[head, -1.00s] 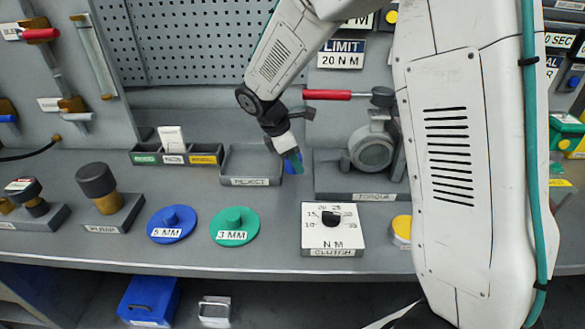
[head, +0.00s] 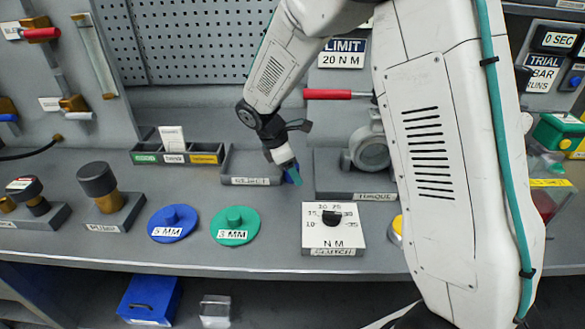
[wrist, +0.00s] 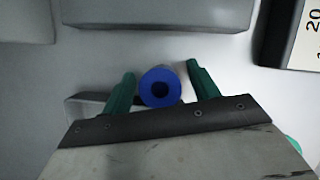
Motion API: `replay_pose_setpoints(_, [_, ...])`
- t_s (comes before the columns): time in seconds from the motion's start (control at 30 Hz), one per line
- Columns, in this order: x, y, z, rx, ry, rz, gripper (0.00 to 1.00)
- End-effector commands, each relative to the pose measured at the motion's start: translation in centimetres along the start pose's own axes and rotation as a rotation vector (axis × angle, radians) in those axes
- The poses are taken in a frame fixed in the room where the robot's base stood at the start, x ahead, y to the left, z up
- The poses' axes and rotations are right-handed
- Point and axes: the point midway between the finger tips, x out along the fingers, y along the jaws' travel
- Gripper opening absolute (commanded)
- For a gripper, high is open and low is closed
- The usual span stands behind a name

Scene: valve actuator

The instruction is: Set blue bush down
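The blue bush (wrist: 160,87) shows end-on in the wrist view, a short blue cylinder with a dark hole. It lies between the two green fingers of my gripper (wrist: 161,82), with a narrow gap visible on each side, so the gripper looks open around it. In the head view my gripper (head: 293,174) points down over the grey bench, just right of the reject tray (head: 250,168). Only a sliver of the blue bush (head: 289,175) shows there, behind a finger. I cannot tell for sure whether its lower end touches the bench.
The white clutch block (head: 333,225) stands in front to the right, and the torque stand (head: 355,186) is behind it. A green 3 MM disc (head: 235,225) and a blue 5 MM disc (head: 172,223) lie to the left. Some bench around the bush is bare.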

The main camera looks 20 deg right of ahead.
Motion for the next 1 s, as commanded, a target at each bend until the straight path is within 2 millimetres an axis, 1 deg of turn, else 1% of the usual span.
replay_pose_setpoints(0.2, [-0.1, 0.0, 0.0, 0.000, 0.000, 0.000, 0.60])
replay_pose_setpoints(0.27, [-0.4, 0.0, 0.1, 0.000, 0.001, 0.001, 0.60])
replay_pose_setpoints(0.33, [-1.2, 0.1, 0.1, 0.000, 0.001, 0.003, 0.60])
replay_pose_setpoints(0.47, [-3.6, 0.1, 0.1, 0.001, 0.002, 0.004, 0.60])
replay_pose_setpoints(0.7, [-8.8, 0.1, 0.1, 0.000, 0.002, 0.005, 0.60])
replay_pose_setpoints(0.83, [-10.8, 0.0, 0.1, 0.000, 0.001, 0.002, 0.60])
replay_pose_setpoints(1.0, [-12.2, 0.0, 0.1, 0.001, 0.001, 0.001, 0.60])
